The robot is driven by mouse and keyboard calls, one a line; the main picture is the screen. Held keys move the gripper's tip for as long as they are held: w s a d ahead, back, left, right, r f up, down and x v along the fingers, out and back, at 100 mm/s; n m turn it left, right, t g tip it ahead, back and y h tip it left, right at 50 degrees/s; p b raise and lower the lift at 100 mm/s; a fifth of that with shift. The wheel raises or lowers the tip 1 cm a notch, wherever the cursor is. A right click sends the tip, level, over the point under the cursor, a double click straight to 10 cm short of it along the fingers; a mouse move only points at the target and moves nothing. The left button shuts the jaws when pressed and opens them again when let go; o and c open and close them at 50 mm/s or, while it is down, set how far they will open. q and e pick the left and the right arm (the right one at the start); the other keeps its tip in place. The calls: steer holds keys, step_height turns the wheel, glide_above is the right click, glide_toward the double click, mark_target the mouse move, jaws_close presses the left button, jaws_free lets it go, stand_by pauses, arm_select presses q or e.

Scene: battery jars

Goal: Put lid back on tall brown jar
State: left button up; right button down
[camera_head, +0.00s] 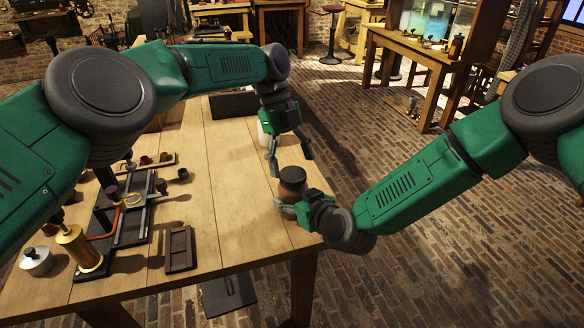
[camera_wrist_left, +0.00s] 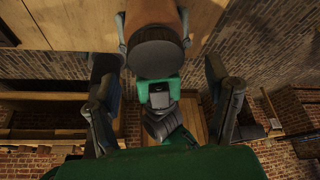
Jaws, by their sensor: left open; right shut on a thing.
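The brown jar (camera_head: 292,187) stands upright near the right edge of the table, with a dark round lid (camera_head: 293,173) on its top. In the left wrist view the lid (camera_wrist_left: 156,53) shows as a flat grey disc against the orange-brown jar body (camera_wrist_left: 160,14). I cannot tell how firmly it sits. My right gripper (camera_head: 291,208) is shut on the jar, low on its body, and hides part of it. My left gripper (camera_head: 290,158) is open above and just behind the jar, fingers pointing down. Its two fingers (camera_wrist_left: 162,78) are apart with nothing between them.
A pale jar (camera_head: 265,133) stands behind my left gripper, partly hidden. A dark small tray (camera_head: 180,248), a black rack (camera_head: 128,215), a brass device (camera_head: 78,248) and a metal pot (camera_head: 37,260) are on the left. The middle of the wooden table (camera_head: 230,190) is clear.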

arm_select(q)
step_height(320, 180, up, 2)
steer(key=shift+r, duration=0.2)
steer(key=shift+c, duration=0.5)
